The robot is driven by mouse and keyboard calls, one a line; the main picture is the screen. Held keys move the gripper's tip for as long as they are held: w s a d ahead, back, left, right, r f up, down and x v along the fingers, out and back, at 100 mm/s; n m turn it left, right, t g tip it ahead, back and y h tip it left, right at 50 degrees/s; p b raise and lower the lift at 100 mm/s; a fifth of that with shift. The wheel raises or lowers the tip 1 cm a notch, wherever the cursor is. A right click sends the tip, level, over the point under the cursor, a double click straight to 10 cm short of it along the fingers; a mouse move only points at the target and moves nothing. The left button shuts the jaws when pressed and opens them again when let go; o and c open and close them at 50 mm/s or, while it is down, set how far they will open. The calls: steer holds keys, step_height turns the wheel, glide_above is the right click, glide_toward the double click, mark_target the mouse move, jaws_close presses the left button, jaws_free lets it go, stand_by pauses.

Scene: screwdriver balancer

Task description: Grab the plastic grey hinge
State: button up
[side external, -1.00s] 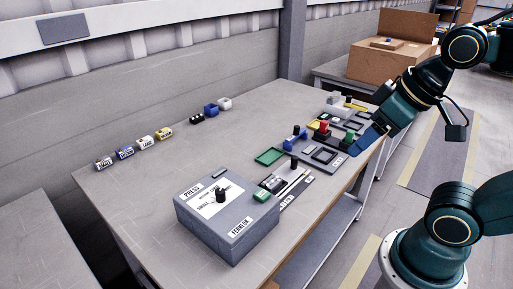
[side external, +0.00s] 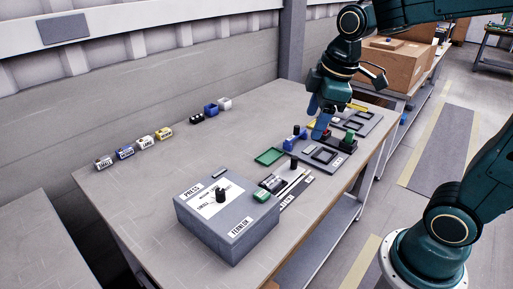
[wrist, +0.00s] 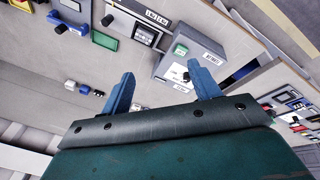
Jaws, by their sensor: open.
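A small light-grey piece (side external: 225,103), which looks like the plastic grey hinge, sits on the table at the back, at the right end of a row with a blue piece (side external: 211,109) and a black piece (side external: 198,118). It also shows small in the wrist view (wrist: 70,85), left of my gripper. Its exact shape is too small to tell. My gripper (side external: 317,115) has blue fingers, pointing down above the fixtures at the table's right side, well right of the grey piece. In the wrist view my gripper (wrist: 160,70) is open, with nothing between the fingers.
A grey press box (side external: 228,218) stands at the front. Fixture trays with coloured parts (side external: 322,155) and a green tray (side external: 270,156) lie near the right edge. Several labelled small blocks (side external: 125,153) line the back left. The middle of the table is clear.

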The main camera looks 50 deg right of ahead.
steer(key=w+d+f+n+g, duration=0.25)
steer(key=w+f+n, duration=0.25)
steer(key=w, duration=0.3)
steer(key=n, duration=0.5)
glide_above(274, 178)
step_height(274, 178, down, 8)
steer(key=shift+f+g, duration=0.25)
steer(key=shift+g, duration=0.1)
steer(key=shift+s+d, duration=0.1)
steer(key=shift+s, duration=0.05)
steer(key=shift+f, duration=4.3)
steer(key=shift+f, duration=0.1)
steer(key=shift+f, duration=2.5)
steer(key=c, duration=1.1)
